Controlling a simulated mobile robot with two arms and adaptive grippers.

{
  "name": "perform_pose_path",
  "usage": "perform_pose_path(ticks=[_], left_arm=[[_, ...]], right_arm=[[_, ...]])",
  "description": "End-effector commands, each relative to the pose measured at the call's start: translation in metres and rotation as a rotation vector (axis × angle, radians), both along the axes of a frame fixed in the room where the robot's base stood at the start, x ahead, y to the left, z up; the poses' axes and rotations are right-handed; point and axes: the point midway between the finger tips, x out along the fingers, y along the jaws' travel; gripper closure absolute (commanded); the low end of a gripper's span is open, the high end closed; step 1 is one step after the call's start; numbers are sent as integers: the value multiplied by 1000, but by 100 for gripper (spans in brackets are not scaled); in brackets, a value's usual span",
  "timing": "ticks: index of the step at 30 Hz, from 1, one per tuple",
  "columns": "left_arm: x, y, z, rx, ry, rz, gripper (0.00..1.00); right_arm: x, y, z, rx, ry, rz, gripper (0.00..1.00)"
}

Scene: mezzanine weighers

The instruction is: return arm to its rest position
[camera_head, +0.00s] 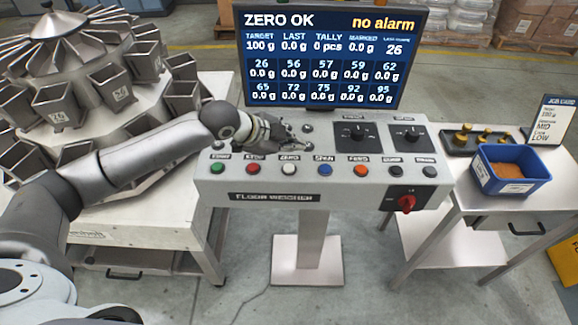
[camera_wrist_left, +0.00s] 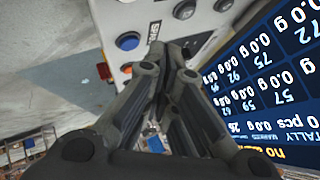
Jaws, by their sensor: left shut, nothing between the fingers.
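My left gripper (camera_head: 306,146) is shut and empty. In the head view it hangs over the grey control console (camera_head: 320,183), behind the white button (camera_head: 289,169) and the blue button (camera_head: 325,169). My left arm reaches in from the left across the weigher's table. In the left wrist view the closed fingers (camera_wrist_left: 172,52) point toward the console's face, with a blue button (camera_wrist_left: 128,41) beside them. Whether the fingertips touch the console I cannot tell. My right gripper is not in view.
A screen (camera_head: 320,55) reading "ZERO OK" and "no alarm" stands behind the console. The multi-bucket weigher (camera_head: 85,65) is at left. A red switch (camera_head: 406,203) is on the console's front. A blue bin (camera_head: 512,190) sits on the right table (camera_head: 460,195).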

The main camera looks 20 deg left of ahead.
Motion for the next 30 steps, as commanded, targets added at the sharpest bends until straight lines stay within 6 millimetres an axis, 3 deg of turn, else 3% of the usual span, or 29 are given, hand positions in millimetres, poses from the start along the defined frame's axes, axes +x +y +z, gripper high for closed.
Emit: perform_pose_path(ticks=[9, 13, 18, 22, 26, 30], left_arm=[[-1, -1, -1, -1, 2, -1, 100], [-16, -18, -14, -16, 31, -5, 100], [-63, -57, -45, -67, 112, 25, 100], [-100, -76, -63, -119, 179, 106, 100], [-135, -79, -77, -170, 249, 232, 100], [-173, -66, -92, -213, 335, 420, 100]], right_arm=[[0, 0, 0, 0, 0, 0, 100], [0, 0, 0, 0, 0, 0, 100], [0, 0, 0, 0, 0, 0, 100], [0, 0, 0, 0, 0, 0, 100], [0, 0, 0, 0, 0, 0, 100], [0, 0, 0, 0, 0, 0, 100]])
